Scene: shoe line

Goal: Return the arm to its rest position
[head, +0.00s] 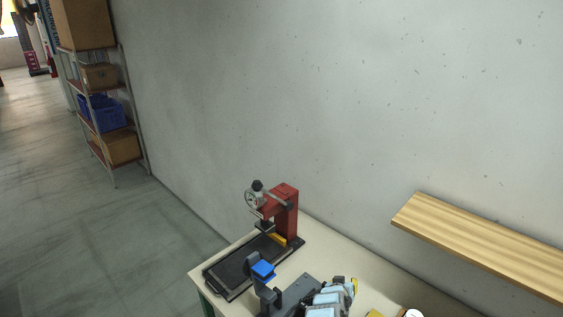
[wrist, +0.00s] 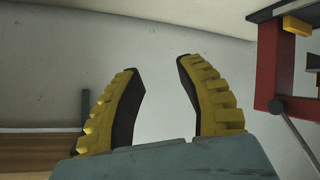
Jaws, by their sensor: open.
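My gripper (wrist: 166,105) shows in the wrist view with two black fingers lined with ribbed yellow pads. The fingers stand well apart with nothing between them, and the grey wall shows through the gap. In the head view, a pale blue jointed shape with a yellow and dark tip is at the bottom edge, over the table; it looks like part of my arm, but it is cut off by the frame.
A red press (head: 287,212) stands on the pale table (head: 320,235), and part of it shows at right in the wrist view (wrist: 268,65). A dark fixture with a blue block (head: 263,269) is in front. A wooden wall shelf (head: 470,240) is at right. A storage rack (head: 118,125) stands far left.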

